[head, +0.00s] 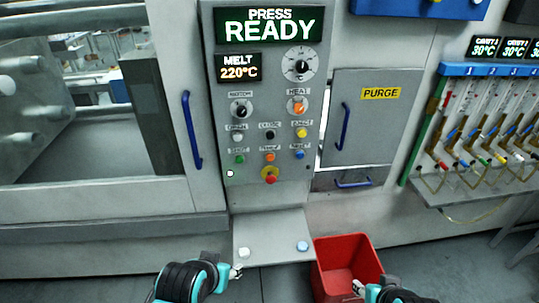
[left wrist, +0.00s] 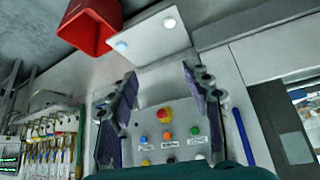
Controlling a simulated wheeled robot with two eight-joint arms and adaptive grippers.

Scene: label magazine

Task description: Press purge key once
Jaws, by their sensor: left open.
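The control panel in the head view has a bottom row of small buttons: green (head: 239,159), orange (head: 270,157) and blue (head: 299,155). The label above the orange one is blurred but seems to read PURGE. The orange button also shows between my fingers in the left wrist view (left wrist: 167,134), where the panel looks upside down. My left gripper (head: 236,272) is low in front of the panel's shelf, well below the buttons and touching none. Its two fingers (left wrist: 160,76) are spread and empty. My right gripper (head: 358,287) is by the red bin, its jaws too small to judge.
A red and yellow stop button (head: 270,175) sits just below the orange one. A shelf (head: 272,232) with a white and a blue button juts out under the panel. A red bin (head: 338,247) stands right of it. A door (head: 367,117) bears a yellow PURGE sign.

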